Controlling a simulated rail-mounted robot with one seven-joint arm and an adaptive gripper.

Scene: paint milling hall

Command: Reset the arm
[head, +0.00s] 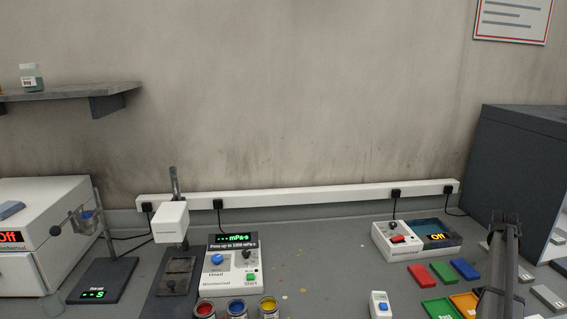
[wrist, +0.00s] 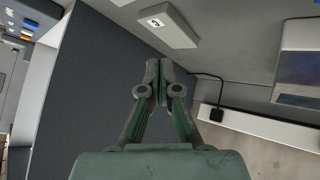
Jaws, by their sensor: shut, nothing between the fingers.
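My gripper (wrist: 160,72) is in the middle of the wrist view, with its green body at the bottom edge. Its two fingers are together and nothing is between them. Behind the fingers is a dark grey flat panel, and I cannot tell how far away it is. In the head view a dark, upright jointed part (head: 502,258) at the right looks like the end of my arm; its fingertips are not clear there.
A dark grey cabinet (head: 528,165) stands at the right. Red, green and blue blocks (head: 443,272) lie near the arm. A white device reading Off (head: 403,240), a meter (head: 231,262), open paint cans (head: 237,307) and a stand (head: 172,235) occupy the bench. Bare bench shows mid-bench.

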